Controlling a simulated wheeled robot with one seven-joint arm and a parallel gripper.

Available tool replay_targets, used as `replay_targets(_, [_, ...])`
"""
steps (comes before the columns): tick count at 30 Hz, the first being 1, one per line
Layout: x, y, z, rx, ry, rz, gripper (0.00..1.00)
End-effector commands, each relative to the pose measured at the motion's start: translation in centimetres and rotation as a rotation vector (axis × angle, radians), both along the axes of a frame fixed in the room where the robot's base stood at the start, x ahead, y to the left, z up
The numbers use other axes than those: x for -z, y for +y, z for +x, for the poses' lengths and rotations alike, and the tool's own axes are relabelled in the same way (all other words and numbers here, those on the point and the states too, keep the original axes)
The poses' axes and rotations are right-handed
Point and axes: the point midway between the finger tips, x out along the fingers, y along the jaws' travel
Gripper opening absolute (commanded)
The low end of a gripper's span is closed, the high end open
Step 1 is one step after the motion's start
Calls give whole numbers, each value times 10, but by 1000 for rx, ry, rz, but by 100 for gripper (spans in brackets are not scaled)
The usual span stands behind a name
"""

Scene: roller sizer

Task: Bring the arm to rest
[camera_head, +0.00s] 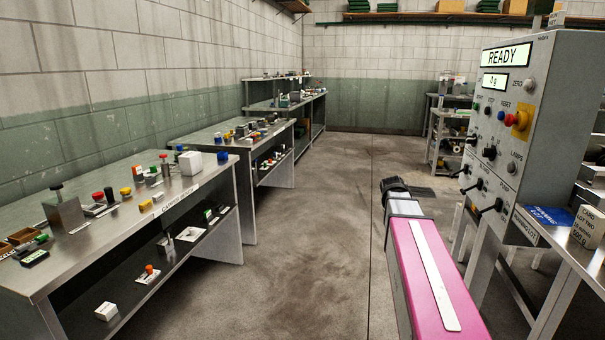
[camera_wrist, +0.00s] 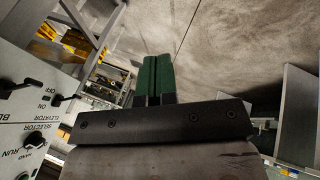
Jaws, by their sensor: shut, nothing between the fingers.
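My gripper (camera_wrist: 159,58) shows in the wrist view with its two green fingers side by side and pressed together, nothing between them. It points out over bare floor, touching nothing. In the head view my pink arm (camera_head: 432,270) reaches forward over the aisle, left of the control cabinet. The fingers cannot be made out in the head view.
The grey control cabinet (camera_head: 518,125) with a READY display and several knobs stands close on the right. A steel bench (camera_head: 95,248) with small parts runs along the left. A shelf rack (camera_head: 447,130) stands at the back. The aisle floor (camera_head: 310,240) is clear.

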Motion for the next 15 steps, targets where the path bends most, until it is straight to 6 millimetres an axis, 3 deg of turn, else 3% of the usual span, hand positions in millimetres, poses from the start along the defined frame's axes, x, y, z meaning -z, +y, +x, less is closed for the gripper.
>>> replay_targets(1, [23,18,-18,0,24,36,0])
replay_targets(6, [84,70,-63,19,98,156,0])
replay_targets(15, [167,148,-154,73,243,332,0])
